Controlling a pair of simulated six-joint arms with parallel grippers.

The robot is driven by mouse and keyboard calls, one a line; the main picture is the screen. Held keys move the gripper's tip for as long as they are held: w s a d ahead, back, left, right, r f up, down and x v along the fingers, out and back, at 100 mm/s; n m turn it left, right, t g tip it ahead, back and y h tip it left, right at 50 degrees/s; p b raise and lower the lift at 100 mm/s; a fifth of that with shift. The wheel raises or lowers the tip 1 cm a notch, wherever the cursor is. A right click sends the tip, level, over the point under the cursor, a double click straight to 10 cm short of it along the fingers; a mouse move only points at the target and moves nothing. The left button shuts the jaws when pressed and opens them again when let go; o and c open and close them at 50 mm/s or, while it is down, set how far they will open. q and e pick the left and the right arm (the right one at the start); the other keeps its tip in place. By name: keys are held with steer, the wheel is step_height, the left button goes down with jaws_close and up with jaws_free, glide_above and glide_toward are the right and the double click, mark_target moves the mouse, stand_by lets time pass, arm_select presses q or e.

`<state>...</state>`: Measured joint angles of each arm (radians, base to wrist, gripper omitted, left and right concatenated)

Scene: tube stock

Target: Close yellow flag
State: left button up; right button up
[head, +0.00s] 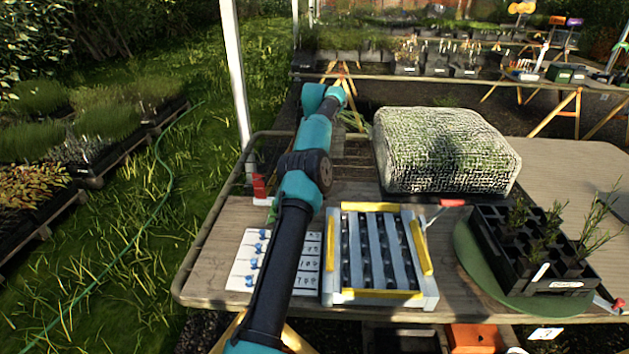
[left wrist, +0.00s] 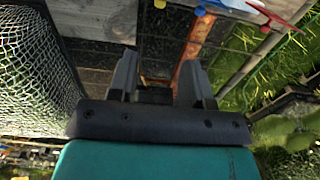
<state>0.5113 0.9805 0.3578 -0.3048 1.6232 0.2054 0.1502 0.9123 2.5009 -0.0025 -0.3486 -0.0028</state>
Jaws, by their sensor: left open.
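Yellow strips (head: 382,207) run along the top, right and bottom edges of a grey slatted frame (head: 431,292) on the table. I cannot make out a separate yellow flag on a pivot. My left arm reaches across the table, left of this frame, to the far side. My left gripper (left wrist: 158,88) shows in the left wrist view with its two fingers apart and nothing between them. It is near the netted block and apart from the frame; its fingertips are not clear in the head view. My right gripper is not in view.
A net-covered block (head: 445,150) stands behind the frame. A black seedling tray (head: 500,268) on a green round mat (head: 466,250) is at the right. A white sheet with blue pegs (head: 244,270) lies at the left. Red tabs (head: 452,203) stick out near the frame.

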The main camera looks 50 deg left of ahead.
arm_select(q)
step_height(320, 180, down, 16)
steer(key=shift+f, duration=0.2)
stand_by(0.5)
steer(key=shift+c, duration=0.2)
jaws_close()
stand_by(0.3)
